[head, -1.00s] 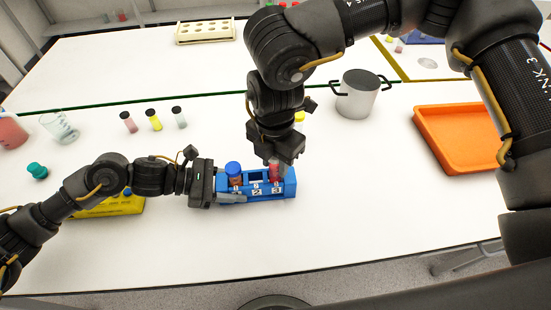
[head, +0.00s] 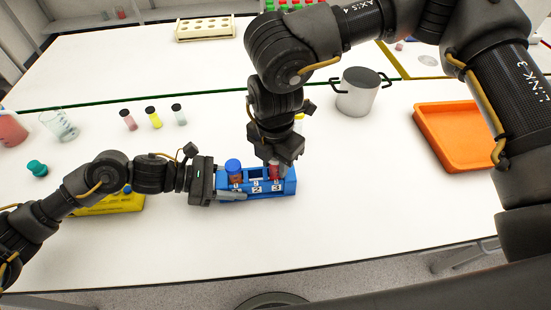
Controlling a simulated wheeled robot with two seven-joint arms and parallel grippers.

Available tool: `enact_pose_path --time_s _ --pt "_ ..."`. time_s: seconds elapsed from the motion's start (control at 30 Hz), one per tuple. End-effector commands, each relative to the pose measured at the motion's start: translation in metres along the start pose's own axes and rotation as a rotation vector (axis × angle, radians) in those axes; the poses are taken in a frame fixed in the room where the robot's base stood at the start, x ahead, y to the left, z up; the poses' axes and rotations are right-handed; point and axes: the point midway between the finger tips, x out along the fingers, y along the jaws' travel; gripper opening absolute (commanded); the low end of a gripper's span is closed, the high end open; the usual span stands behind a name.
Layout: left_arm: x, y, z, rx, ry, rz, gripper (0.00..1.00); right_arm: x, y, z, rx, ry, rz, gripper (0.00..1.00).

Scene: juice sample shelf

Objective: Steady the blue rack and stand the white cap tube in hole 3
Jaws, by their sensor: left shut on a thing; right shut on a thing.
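The blue rack (head: 287,188) lies on the white table with its number labels 1, 2 and 3 facing me. A blue-capped tube (head: 233,169) stands in hole 1, and hole 2 looks empty. My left gripper (head: 224,194) is shut on the rack's left end. My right gripper (head: 277,164) is above the rack's right end, shut on a tube with red contents (head: 274,173). This tube is roughly upright at hole 3, its lower end hidden by the rack front. Its cap is hidden by the fingers, so I cannot tell the cap's colour or how deep it sits.
Several small vials, including a yellow one (head: 153,117), stand behind the rack. A pot (head: 357,95) and an orange tray (head: 457,140) are to the right. A yellow block (head: 110,206) lies under my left arm. The front table is clear.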

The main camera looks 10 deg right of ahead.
Motion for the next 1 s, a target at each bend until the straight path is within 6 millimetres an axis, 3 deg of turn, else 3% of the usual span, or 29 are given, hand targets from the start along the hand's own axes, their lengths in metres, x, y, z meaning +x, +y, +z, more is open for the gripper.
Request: enact_pose_path --time_s 0.87,0.9,1.0 --pt "0.000 0.000 0.001 0.001 -0.001 0.000 0.20 0.017 0.000 0.000 0.000 0.001 -0.001 0.08" --pt "0.000 0.000 0.001 0.001 -0.002 0.000 0.20 0.017 0.000 0.000 0.000 0.001 -0.002 0.34" --pt "0.000 0.000 0.001 0.001 -0.002 0.000 0.20 0.018 -0.001 0.000 0.000 0.001 -0.003 0.47"
